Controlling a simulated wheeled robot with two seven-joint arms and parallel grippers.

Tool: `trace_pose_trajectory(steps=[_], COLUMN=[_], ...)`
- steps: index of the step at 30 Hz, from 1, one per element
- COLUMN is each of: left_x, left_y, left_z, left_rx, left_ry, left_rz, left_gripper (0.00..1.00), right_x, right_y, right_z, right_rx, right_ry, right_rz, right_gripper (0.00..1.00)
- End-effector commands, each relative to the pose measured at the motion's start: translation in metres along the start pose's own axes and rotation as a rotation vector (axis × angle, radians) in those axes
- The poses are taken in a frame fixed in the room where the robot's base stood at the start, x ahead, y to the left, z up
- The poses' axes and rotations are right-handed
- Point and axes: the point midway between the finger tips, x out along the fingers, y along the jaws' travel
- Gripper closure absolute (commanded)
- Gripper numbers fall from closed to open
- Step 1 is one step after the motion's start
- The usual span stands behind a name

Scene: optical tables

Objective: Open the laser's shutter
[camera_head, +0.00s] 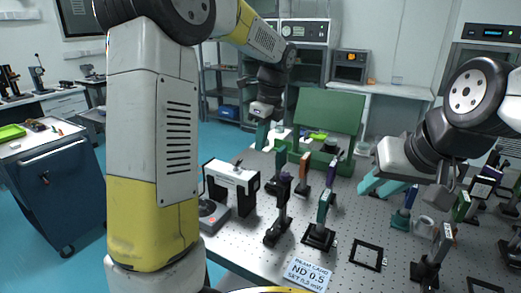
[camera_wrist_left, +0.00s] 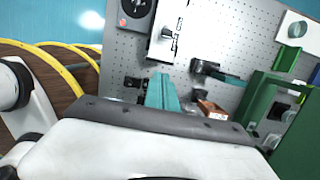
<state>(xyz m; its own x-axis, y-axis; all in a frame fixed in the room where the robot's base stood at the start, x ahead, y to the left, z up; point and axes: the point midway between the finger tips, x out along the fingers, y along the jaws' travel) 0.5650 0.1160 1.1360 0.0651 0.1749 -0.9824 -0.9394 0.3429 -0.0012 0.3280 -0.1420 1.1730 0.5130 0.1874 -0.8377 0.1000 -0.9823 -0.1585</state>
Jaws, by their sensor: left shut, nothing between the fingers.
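A white-topped housing (camera_head: 232,174) on dark legs, with a printed front, stands at the table's near left. In the left wrist view its white top (camera_wrist_left: 158,48) carries a small dark knob (camera_wrist_left: 167,32) and dark markings. I cannot tell for sure whether this is the laser or its shutter. My left gripper (camera_head: 262,137) is beyond the housing, apart from it. Its teal fingers (camera_wrist_left: 162,92) are together and empty in the left wrist view, below the white top. My right gripper (camera_head: 381,184) hangs over the right of the table with its teal fingers apart and empty.
Several upright optic mounts (camera_head: 281,205) crowd the perforated table (camera_head: 340,252). A green enclosure (camera_head: 328,112) stands behind them. A dark box with a red button (camera_wrist_left: 134,8) is beside the white housing. A sign (camera_head: 308,275) lies at the front edge.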

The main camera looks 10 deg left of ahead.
Motion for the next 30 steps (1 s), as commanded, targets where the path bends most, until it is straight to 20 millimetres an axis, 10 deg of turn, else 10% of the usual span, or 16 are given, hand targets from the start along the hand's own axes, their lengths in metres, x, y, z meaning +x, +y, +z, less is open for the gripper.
trace_pose_trajectory(steps=[14, 30], left_x=[0.094, 0.08], left_y=[0.002, 0.001], left_z=[0.0, 0.038], left_rx=[-0.001, -0.002], left_ry=[0.0, 0.0], left_rz=[0.007, 0.001], left_gripper=[1.0, 1.0], right_x=[0.0, 0.0], right_y=[0.0, 0.0], right_z=[0.0, 0.0], right_rx=[0.0, 0.0], right_ry=[0.0, 0.0], right_rz=[0.0, 0.0], right_gripper=[0.71, 0.71])
